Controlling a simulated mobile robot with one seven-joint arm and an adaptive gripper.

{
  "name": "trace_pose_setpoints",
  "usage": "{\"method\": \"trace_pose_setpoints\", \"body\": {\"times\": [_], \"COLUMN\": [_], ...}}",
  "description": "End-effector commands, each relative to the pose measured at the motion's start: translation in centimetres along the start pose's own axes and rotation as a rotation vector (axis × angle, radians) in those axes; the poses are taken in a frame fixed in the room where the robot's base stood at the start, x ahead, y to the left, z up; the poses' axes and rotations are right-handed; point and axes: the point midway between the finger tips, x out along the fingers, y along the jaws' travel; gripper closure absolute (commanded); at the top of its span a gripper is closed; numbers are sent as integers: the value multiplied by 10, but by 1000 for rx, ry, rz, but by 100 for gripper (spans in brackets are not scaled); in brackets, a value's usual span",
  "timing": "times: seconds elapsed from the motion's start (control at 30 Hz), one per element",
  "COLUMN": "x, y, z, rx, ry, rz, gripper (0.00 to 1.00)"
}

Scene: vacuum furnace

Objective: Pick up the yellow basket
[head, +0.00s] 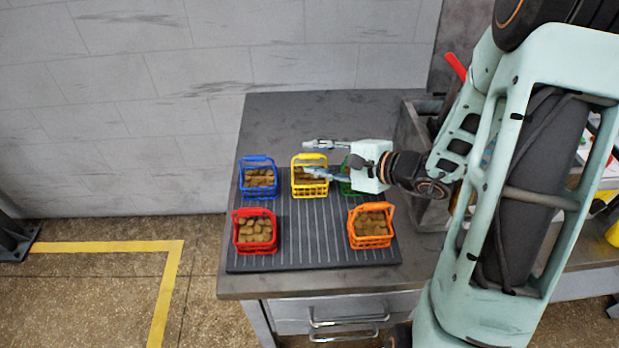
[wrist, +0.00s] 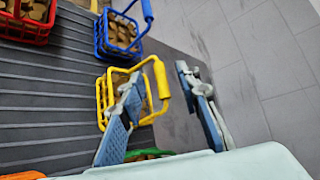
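The yellow basket (head: 309,186) stands upright on a dark ribbed mat, holding brown lumps, with its handle raised. It also shows in the wrist view (wrist: 105,97), partly hidden behind one finger. My gripper (head: 318,158) is open at the basket from the right. In the wrist view its blue-padded fingers (wrist: 163,112) are spread apart, with the yellow handle (wrist: 161,79) between them in the picture. I cannot tell whether either finger touches the handle.
A blue basket (head: 258,180) stands to the left, a red one (head: 255,233) at front left and an orange one (head: 371,228) at front right. A green basket (head: 346,187) is close on the right, mostly hidden by my gripper. The ribbed mat (head: 312,245) is bare in the middle front.

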Motion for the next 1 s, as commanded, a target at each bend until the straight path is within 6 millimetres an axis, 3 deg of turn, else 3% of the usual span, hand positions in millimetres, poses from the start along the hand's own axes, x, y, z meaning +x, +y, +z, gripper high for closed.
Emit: {"method": "trace_pose_setpoints", "body": {"times": [0.2,0.5,0.8,1.0], "x": [27,32,32,32], "y": [-1,0,0,0], "z": [-1,-1,-2,-2], "rx": [0,-2,-1,-1], "ry": [-2,0,0,0], "rz": [1,1,1,1], "gripper": [69,69,100,100]}}
